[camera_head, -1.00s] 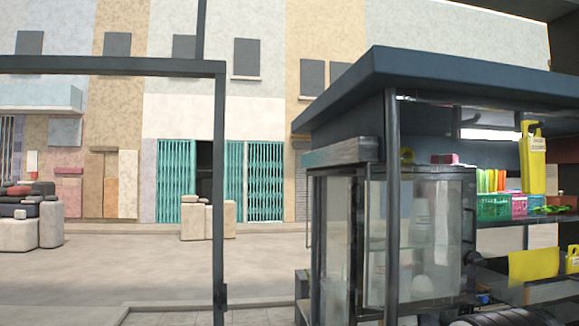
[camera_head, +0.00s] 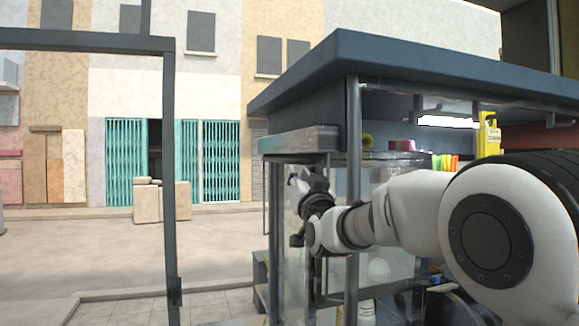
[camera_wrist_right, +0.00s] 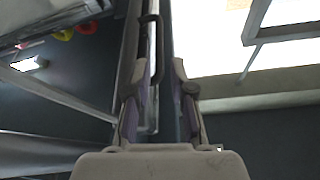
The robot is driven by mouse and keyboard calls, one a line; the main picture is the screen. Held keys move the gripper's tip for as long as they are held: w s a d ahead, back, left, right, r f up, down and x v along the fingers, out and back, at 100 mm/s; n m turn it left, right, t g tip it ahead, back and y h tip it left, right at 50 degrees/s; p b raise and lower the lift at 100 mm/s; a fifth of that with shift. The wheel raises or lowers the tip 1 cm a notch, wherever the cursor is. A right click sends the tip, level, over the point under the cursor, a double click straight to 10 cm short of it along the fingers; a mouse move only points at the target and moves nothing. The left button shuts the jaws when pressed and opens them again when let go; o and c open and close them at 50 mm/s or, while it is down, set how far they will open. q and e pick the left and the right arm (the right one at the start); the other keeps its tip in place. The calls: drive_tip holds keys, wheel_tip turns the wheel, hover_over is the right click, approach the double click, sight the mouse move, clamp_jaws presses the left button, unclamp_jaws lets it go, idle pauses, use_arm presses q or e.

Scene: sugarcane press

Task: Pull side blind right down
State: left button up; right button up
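The side blind appears to be the grey-teal housing (camera_head: 298,140) under the left end of the stall roof, in the head view; no hanging cloth shows. My right gripper (camera_head: 301,183) is just below it, in front of the glass case. In the right wrist view my right gripper (camera_wrist_right: 160,80) is open, its two fingers on either side of a dark handle-like bar (camera_wrist_right: 151,50) and a long strip. I cannot tell whether a finger touches the bar. My left gripper is not in view.
The stall roof (camera_head: 400,68) overhangs the arm's reach, and a dark post (camera_head: 352,140) stands close to my right forearm. Another post (camera_head: 170,180) stands at left; open paving lies between.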

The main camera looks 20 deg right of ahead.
drive_tip(key=p+x, duration=0.1)
drive_tip(key=x, duration=0.1)
drive_tip(key=p+x, duration=0.2)
drive_tip(key=shift+s+r, duration=0.1)
drive_tip(key=shift+r, duration=0.35)
drive_tip(key=w+p, duration=0.1)
drive_tip(key=w, duration=0.1)
drive_tip(key=w+p, duration=0.1)
drive_tip(key=shift+w+d+r, duration=0.2)
drive_tip(key=shift+w+r, duration=0.05)
drive_tip(key=shift+w, duration=0.15)
drive_tip(key=shift+s, duration=0.15)
drive_tip(key=shift+c, duration=0.4)
clamp_jaws()
